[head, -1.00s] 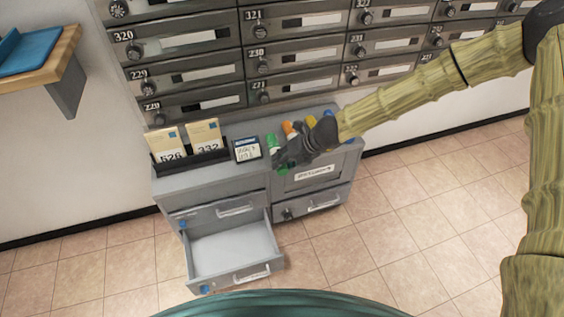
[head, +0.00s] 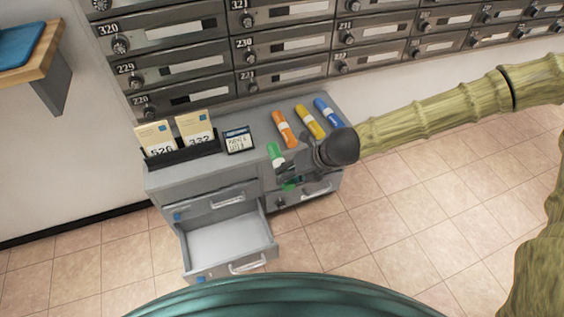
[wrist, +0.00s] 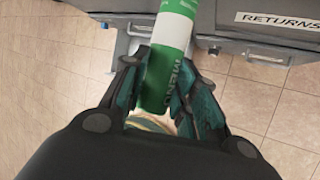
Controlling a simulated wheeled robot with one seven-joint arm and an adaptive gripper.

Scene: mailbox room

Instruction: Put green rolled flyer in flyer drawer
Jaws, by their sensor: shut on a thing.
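The green rolled flyer (head: 274,153) is held in my gripper (head: 287,170), in front of the cabinet's top front edge. In the wrist view the green and white flyer (wrist: 166,70) stands between the two fingers of my gripper (wrist: 168,85), which are shut on it. The lower end of the flyer shows near the palm, and its far end runs out of the top of that view. The open drawer (head: 225,240), lower left of the gripper in the head view, is pulled out and its visible inside is empty.
Orange (head: 284,130), yellow (head: 309,121) and blue (head: 328,112) rolls lie on the cabinet top (head: 255,165). A dark holder with numbered envelopes (head: 195,130) and a small card stand left of them. Mailboxes (head: 290,45) rise behind. The floor in front is clear.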

